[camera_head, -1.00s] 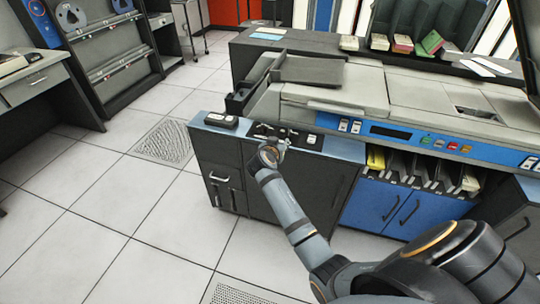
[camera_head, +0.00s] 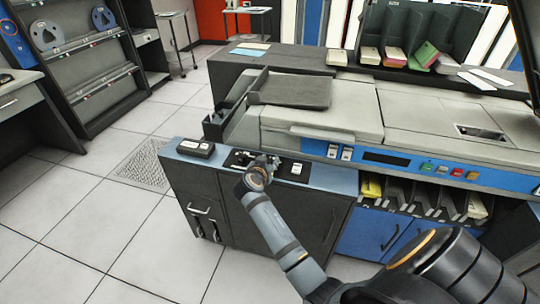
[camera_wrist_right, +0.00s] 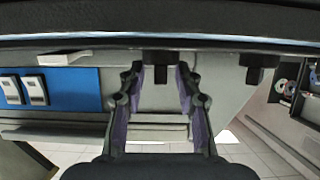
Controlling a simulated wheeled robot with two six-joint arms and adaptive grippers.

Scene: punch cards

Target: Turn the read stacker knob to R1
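Two black knobs show in the right wrist view: one (camera_wrist_right: 160,72) near the middle and another (camera_wrist_right: 255,72) to its right. Both stick out from a dark panel that crosses the top of that view. I cannot read any label, so I cannot tell their settings or which is the read stacker knob. My right gripper (camera_wrist_right: 160,85) is open, with one finger on each side of the middle knob; I cannot tell whether they touch it. In the head view my right gripper (camera_head: 264,163) is low over the blue-edged counter and hides part of the knob panel (camera_head: 238,158). My left gripper is out of view.
A black box (camera_head: 195,148) sits at the counter's left end. A switch plate (camera_head: 293,170) is just right of my gripper. The grey card machine (camera_head: 310,120) rises behind. Open tiled floor (camera_head: 90,215) lies to the left.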

